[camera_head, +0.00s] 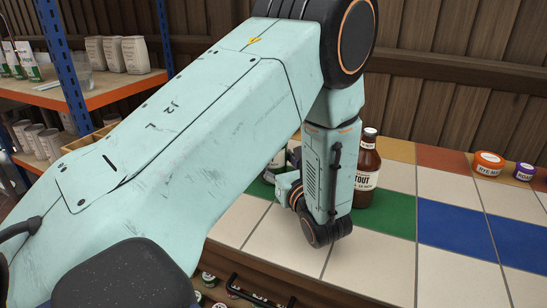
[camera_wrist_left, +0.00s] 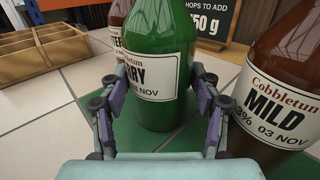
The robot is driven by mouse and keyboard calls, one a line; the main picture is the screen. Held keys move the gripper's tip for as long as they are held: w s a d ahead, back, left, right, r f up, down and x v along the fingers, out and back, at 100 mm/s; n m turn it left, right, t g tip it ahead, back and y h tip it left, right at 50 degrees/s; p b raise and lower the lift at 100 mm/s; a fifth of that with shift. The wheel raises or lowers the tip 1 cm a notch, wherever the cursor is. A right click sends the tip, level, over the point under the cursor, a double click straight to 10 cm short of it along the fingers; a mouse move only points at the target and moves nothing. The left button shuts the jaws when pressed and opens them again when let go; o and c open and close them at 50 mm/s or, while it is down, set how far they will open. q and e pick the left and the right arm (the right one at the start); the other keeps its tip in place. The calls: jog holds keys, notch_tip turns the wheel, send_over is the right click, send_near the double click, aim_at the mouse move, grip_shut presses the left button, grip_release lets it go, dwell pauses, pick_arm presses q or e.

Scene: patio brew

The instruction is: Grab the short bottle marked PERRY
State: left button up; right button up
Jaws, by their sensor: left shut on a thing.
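A green glass bottle (camera_wrist_left: 158,45) stands upright on the tiled top in the left wrist view. Its cream label reads "Cobbletun" with a word ending in "RY" and "NOV"; the rest of the word is covered. My left gripper (camera_wrist_left: 155,90) is shut on the bottle, one finger on each side at label height. The bottle's top is out of the wrist view. In the head view my left arm hides most of the gripper and the bottle. My right gripper is in neither view.
A brown MILD bottle (camera_wrist_left: 285,75) stands close at the right in the wrist view; another brown bottle (camera_wrist_left: 119,14) is behind the green one. A wooden crate (camera_wrist_left: 40,55) stands at left. In the head view a brown bottle ending "TOUT" (camera_head: 368,160) stands beside my arm.

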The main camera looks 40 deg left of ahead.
pick_arm(q)
jog(key=shift+w, duration=0.1)
jog(key=c, duration=0.5)
jog(key=shift+o, duration=0.2)
jog(key=shift+r, duration=0.2)
